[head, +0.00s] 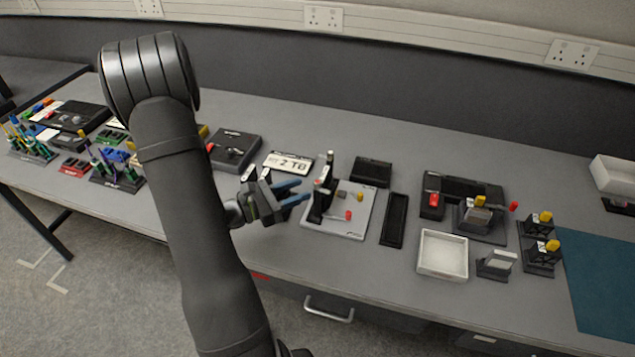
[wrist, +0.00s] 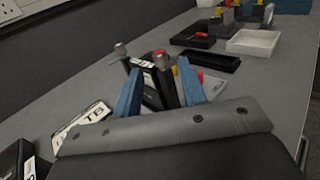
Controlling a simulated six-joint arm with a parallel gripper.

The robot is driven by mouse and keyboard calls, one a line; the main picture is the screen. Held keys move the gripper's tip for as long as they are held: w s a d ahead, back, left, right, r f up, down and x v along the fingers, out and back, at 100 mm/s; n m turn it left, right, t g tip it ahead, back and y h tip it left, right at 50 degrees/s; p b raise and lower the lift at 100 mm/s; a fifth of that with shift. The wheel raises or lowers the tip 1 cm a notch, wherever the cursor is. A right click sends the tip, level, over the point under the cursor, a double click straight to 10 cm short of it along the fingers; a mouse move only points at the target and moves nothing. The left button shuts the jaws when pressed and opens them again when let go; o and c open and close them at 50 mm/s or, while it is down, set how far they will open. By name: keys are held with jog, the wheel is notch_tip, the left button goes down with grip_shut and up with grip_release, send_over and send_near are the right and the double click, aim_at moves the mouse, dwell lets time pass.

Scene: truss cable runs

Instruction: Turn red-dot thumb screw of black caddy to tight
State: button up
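A black upright fixture (head: 317,207), which seems to be the black caddy, stands at the left edge of a light grey board (head: 348,228). Thumb screws with metal heads top it, one at the back (head: 330,157) and one nearer (head: 319,183). In the wrist view the near screw (wrist: 162,61) shows a red mark by its head; the other screw (wrist: 121,50) is behind and left. My gripper (head: 291,192) is just left of the fixture. Its two blue fingers (wrist: 161,75) are apart, with the near post appearing between them. Whether they touch it, I cannot tell.
A plate marked 2 TB (head: 289,162) lies behind my gripper. A red knob (head: 348,215) and a yellow knob (head: 360,197) are on the board. A black tray (head: 394,219) and a white tray (head: 443,254) lie to the right. The front table strip is clear.

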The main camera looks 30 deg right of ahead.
aim_at(318, 182)
jog(key=shift+d, duration=3.15)
jog(key=shift+c, duration=0.2)
grip_shut()
jog(key=shift+n+t, duration=0.3)
jog(key=shift+t, duration=0.2)
jog(key=n+t+y, duration=0.1)
jog(key=n+t, duration=0.2)
jog(key=t, duration=0.2)
jog(key=shift+n, duration=0.3)
jog(key=shift+n+t+y, duration=1.3)
jog(key=shift+n+t, duration=0.3)
jog(key=shift+t, duration=1.1)
